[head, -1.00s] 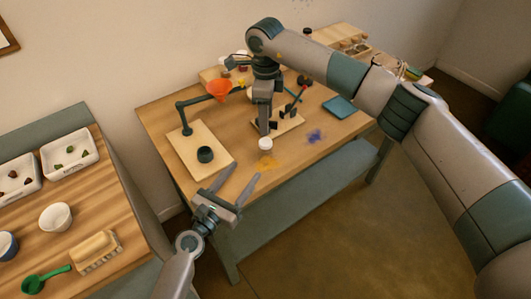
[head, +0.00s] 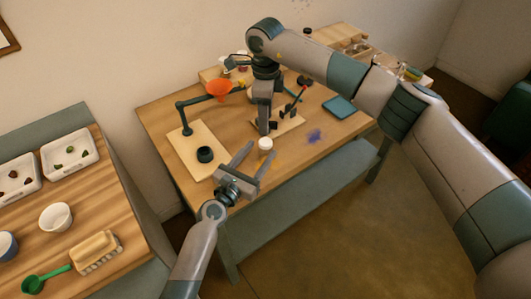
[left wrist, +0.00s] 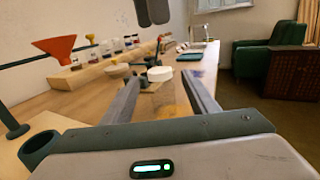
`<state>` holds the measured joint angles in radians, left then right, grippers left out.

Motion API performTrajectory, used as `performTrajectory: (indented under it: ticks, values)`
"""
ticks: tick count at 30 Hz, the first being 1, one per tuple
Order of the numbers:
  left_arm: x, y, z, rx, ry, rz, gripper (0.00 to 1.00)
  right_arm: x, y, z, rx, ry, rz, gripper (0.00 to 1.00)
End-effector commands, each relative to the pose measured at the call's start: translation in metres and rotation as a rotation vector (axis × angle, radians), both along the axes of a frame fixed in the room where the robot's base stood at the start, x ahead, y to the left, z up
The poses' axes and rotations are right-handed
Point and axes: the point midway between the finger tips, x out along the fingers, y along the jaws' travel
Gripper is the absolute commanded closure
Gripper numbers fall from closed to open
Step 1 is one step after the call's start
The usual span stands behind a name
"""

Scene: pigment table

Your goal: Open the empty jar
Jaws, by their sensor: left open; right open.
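A small jar with a white lid (head: 265,144) stands near the table's front edge, beside the yellow pigment patch. It also shows in the left wrist view (left wrist: 160,74), where the white top appears between my two fingers, close to their tips. I cannot tell from here whether the jar is empty. My left gripper (head: 260,151) is open and empty, low over the table's front edge, pointing at the jar. My right gripper (head: 266,130) is open, pointing down just behind the jar; its lower end also shows at the top of the left wrist view (left wrist: 153,12).
A teal square (head: 339,107) and a blue pigment patch (head: 314,136) lie to the right. Small jars (left wrist: 105,48) line a rack behind.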

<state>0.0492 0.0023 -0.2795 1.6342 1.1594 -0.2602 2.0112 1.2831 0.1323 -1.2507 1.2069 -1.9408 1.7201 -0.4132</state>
Motion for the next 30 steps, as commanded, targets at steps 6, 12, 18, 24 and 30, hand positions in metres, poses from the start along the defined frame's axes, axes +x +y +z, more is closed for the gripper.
performTrajectory:
  ticks: [6, 12, 18, 24, 30]
  values:
    - [0.032, -0.019, 0.001, 0.000, 0.000, -0.002, 0.46, 0.000, 0.000, 0.000, 0.000, 0.000, 0.000, 0.53]
    - [0.055, -0.032, 0.001, 0.001, -0.002, -0.002, 0.46, 0.000, 0.000, 0.000, 0.000, 0.000, 0.000, 0.53]
    - [0.066, -0.038, 0.000, 0.001, 0.000, -0.001, 0.46, 0.000, 0.000, 0.000, 0.000, 0.000, 0.000, 0.53]
    - [0.069, -0.039, 0.000, 0.000, 0.001, 0.000, 0.46, 0.000, 0.000, 0.000, 0.000, 0.000, 0.000, 0.53]
    - [0.069, -0.039, 0.000, 0.000, 0.000, 0.000, 0.51, 0.000, 0.000, 0.000, 0.000, 0.000, 0.000, 0.53]
